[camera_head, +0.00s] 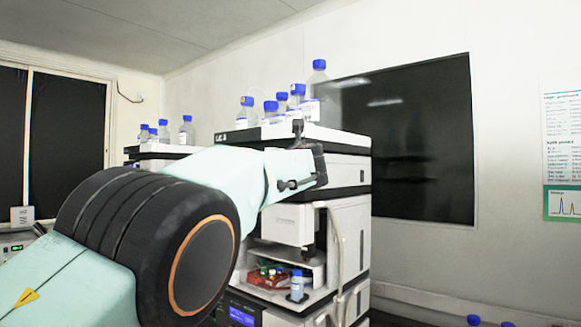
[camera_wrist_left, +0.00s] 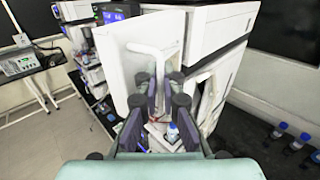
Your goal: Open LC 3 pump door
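The LC 3 stack (camera_head: 345,170) stands at the middle of the head view, with the small label LC 3 on its top tray. My left arm reaches across its front, and my left gripper (camera_head: 303,168) is at the upper front, hiding part of it. In the left wrist view, a white panel (camera_wrist_left: 122,62) stands out from the stack's front like a swung door; I cannot tell surely whether it is the pump door. My right gripper is not in view.
Blue-capped bottles (camera_head: 281,106) stand on the stack's top. A pale tube (camera_head: 337,235) hangs down its front. An open bay below holds a red tray (camera_head: 267,278) and a bottle (camera_head: 297,287). Other bottles (camera_wrist_left: 304,138) stand low at the right in the wrist view.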

